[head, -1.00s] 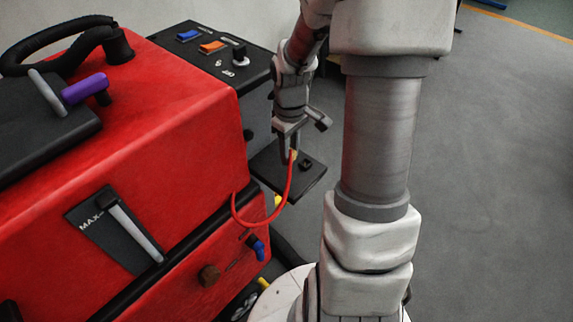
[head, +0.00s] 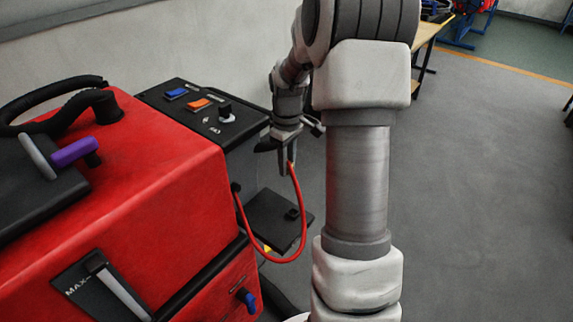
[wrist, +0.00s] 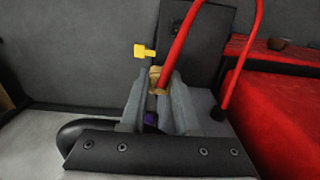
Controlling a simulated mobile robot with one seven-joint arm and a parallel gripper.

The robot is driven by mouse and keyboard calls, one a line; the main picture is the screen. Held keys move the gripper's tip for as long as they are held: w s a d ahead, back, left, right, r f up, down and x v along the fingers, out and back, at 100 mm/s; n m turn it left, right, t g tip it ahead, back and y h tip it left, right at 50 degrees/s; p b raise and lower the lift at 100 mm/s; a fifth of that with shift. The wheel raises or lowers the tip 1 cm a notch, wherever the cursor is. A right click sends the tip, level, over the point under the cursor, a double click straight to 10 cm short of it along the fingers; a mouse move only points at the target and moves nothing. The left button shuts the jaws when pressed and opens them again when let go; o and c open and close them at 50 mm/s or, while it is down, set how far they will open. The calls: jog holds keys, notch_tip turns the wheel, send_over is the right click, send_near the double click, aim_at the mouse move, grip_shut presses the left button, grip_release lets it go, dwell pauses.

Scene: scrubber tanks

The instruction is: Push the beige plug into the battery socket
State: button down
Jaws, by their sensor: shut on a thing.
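The beige plug (wrist: 158,77) is between the fingers of my gripper (wrist: 158,90) in the wrist view, with a red cable (wrist: 180,45) running from it. In the head view my gripper (head: 288,166) points down and is shut on the plug, which is mostly hidden there. The red cable (head: 302,232) loops from it to the side of the red machine. Below the gripper, apart from it, is a black shelf (head: 268,218). A small black block on it (head: 292,213) looks like the battery socket. I cannot make out the socket in the wrist view.
The red machine (head: 150,170) stands at left, with a black switch panel (head: 205,112) beside the gripper. A purple handle (head: 75,152) and a blue-tipped valve (head: 246,298) are on the machine. A yellow piece (wrist: 145,51) shows near the plug. Grey floor at right is clear.

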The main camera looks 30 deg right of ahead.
jog(key=s, duration=0.1)
jog(key=s+a, duration=0.1)
jog(key=s, duration=0.1)
jog(key=s+b, duration=0.1)
jog(key=s, duration=0.1)
jog(key=shift+s+a+f, duration=0.15)
jog(key=shift+a+f, duration=0.05)
jog(key=shift+f, duration=0.05)
jog(key=shift+p, duration=0.3)
jog(key=shift+f, duration=0.1)
jog(key=shift+f+b, duration=2.8)
jog(key=shift+f, duration=1.15)
jog(key=shift+f, duration=0.2)
